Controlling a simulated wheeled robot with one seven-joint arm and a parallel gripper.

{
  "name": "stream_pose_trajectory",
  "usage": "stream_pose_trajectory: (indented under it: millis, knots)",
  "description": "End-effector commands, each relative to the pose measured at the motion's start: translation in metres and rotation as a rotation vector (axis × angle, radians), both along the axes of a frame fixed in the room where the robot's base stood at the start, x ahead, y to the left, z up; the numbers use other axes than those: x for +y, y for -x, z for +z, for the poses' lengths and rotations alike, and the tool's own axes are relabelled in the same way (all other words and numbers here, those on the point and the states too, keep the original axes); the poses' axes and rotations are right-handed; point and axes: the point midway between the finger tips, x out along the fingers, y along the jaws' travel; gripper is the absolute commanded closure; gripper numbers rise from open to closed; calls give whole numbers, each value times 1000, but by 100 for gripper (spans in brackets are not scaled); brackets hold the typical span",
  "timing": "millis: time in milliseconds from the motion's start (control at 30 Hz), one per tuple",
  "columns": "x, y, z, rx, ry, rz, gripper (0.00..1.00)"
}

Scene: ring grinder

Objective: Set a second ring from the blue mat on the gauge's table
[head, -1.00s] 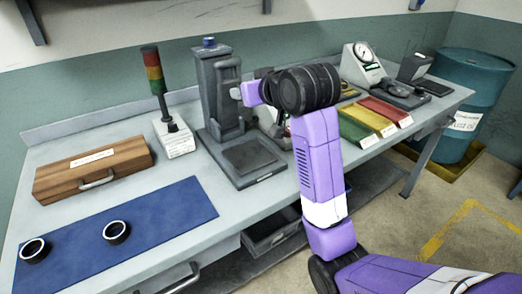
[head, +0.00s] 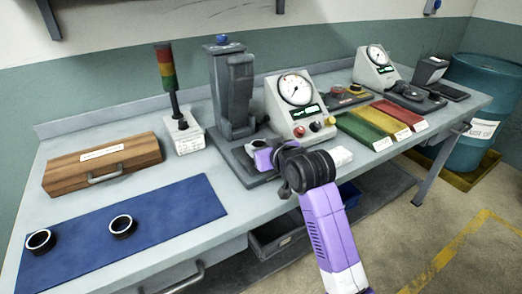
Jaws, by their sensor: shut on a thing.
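My gripper (head: 267,154) is low over the front of the flat base (head: 229,153) of the grey column stand (head: 233,90). It is shut on what seems to be a ring, but the jaws and wrist hide almost all of it. I cannot tell whether it touches the base. A white box with a round dial gauge (head: 296,90) stands just right of the column. The blue mat (head: 180,207) lies at the front left. Two dark rings lie on it, one at its left end (head: 41,241) and one nearer its middle (head: 122,226).
A wooden case (head: 103,165) and a signal-light tower (head: 172,101) stand behind the mat. Green, yellow and red trays (head: 382,119) lie to the right of the dial box. A second dial device (head: 376,66) stands farther right, with a blue drum (head: 484,92) beyond the bench.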

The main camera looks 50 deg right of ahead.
Motion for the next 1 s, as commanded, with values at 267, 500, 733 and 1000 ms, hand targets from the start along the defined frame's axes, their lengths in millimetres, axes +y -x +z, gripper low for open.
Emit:
stream_pose_trajectory:
  millis: [267,500,733,1000]
  knots:
    - [0,0,-7,-3,1,-1,98]
    - [0,0,-11,-1,0,0,49]
    - [0,0,-10,-1,1,-1,32]
    - [0,2,-6,-3,1,-1,32]
